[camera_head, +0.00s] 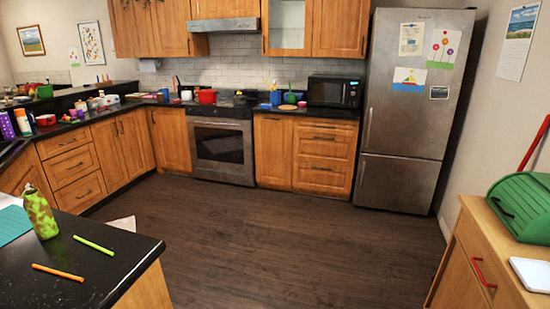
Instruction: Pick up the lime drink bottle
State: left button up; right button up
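A green bottle with a mottled lime and brown pattern (40,212) stands upright on the black countertop (75,278) at the lower left. It looks like the lime drink bottle. Its neck and cap are at the top, and nothing touches it. Neither of my grippers shows in the head view.
A green pen (94,245) and an orange pen (58,272) lie near the bottle, with a teal sheet (12,223) to its left. A wooden cabinet (495,250) with a green box (524,208) stands at the right. The dark floor (250,230) between is clear.

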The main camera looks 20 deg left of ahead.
aim_at(36, 206)
jog(key=i+u, duration=0.25)
jog(key=i, duration=0.15)
jog(key=i+l+u, duration=0.35)
jog(key=i+u, duration=0.15)
jog(key=i, duration=0.25)
jog(key=i+l+u, duration=0.1)
jog(key=i+u, duration=0.15)
jog(key=u, duration=0.15)
jog(key=i+l+u, duration=0.15)
jog(key=u, duration=0.25)
jog(key=i+l+u, duration=0.25)
jog(key=u, duration=0.15)
jog(key=i+l+u, duration=0.2)
jog(key=u, duration=0.2)
jog(key=l+u, duration=0.45)
jog(key=i+l+u, duration=0.25)
jog(key=l, duration=0.15)
jog(key=l+u, duration=0.25)
jog(key=i+l, duration=0.05)
jog(key=l, duration=0.05)
